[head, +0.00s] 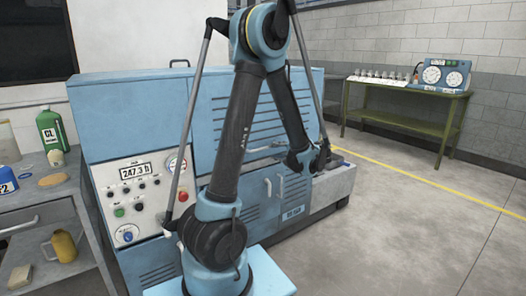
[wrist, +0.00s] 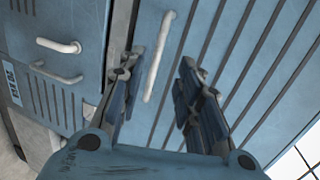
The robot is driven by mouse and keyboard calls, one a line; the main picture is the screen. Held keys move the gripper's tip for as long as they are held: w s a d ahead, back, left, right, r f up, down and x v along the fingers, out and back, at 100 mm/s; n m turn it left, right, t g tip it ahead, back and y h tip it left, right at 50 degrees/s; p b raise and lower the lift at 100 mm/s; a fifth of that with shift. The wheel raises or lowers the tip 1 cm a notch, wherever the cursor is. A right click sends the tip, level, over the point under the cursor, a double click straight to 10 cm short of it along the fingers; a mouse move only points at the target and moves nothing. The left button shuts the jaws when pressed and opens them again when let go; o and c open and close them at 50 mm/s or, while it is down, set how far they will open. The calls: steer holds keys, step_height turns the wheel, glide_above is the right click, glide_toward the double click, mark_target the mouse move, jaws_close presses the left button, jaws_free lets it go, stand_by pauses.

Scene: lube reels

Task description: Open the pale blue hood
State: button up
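The pale blue hood (head: 215,112) is the louvred upper front of the machine. It looks closed. In the wrist view the hood (wrist: 226,62) fills the middle and right, with dark slots running along it. Its pale bar handle (wrist: 158,57) lies ahead of my gripper (wrist: 157,78), between the lines of the two fingers. The fingers are spread apart, with nothing gripped; I cannot tell how far the handle is beyond the tips. In the head view my gripper (head: 312,160) is at the machine's front right, and my arm hides part of the hood.
Lower doors (head: 266,205) with two pale handles sit below the hood. A control panel (head: 140,190) is at the left. A grey bench (head: 38,200) with bottles stands further left. A green table (head: 405,90) stands at the back right. The floor at right is clear.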

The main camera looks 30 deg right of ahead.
mark_target(266, 148)
steer(key=s+d+t, duration=0.1)
steer(key=s+d, duration=0.1)
steer(key=d, duration=0.2)
steer(key=shift+m+h, duration=0.4)
steer(key=shift+h, duration=0.1)
steer(key=x, duration=1.7)
steer(key=shift+a+f, duration=0.25)
steer(key=shift+s, duration=0.1)
